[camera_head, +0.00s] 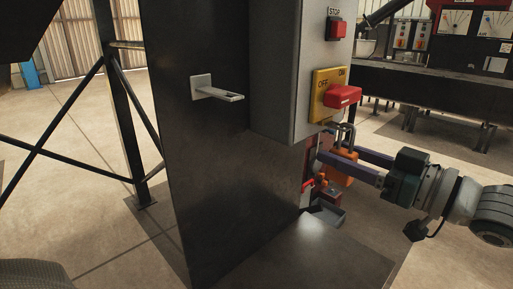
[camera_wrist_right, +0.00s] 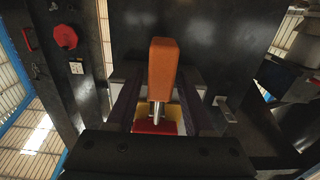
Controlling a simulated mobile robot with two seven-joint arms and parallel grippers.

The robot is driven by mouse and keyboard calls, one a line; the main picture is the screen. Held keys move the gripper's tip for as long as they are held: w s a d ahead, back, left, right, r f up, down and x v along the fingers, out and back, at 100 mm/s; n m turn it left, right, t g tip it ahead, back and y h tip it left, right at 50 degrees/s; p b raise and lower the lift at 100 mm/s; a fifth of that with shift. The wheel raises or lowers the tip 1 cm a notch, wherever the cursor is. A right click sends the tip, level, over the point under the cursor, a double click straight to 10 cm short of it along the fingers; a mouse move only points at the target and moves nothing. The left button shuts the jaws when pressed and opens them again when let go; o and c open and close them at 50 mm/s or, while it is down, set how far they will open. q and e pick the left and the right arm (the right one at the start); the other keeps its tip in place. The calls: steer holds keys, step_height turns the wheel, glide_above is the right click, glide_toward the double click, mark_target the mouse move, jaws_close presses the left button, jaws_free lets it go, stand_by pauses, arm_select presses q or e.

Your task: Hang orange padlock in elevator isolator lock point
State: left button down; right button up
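The orange padlock (camera_head: 344,171) is upright below the isolator, its shackle (camera_head: 346,134) pointing up. My right gripper (camera_head: 338,164) has its fingers on either side of the padlock body and appears shut on it. The padlock (camera_wrist_right: 162,68) also shows between the fingers in the right wrist view. The isolator's yellow plate (camera_head: 321,104), marked OFF and ON, sits on the grey box with a red handle (camera_head: 343,97). The shackle top is just below this handle; whether it touches the lock point cannot be told. My left gripper is not in view.
The grey box (camera_head: 283,70) carries a red stop button (camera_head: 337,29) above the isolator. A metal bracket (camera_head: 215,90) sticks out from the dark panel (camera_head: 205,150). A small grey tray (camera_head: 328,214) and red items (camera_head: 308,184) are below the padlock.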

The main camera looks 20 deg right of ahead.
steer(key=shift+o, duration=0.8)
steer(key=p+v, duration=0.2)
steer(key=v, duration=0.8)
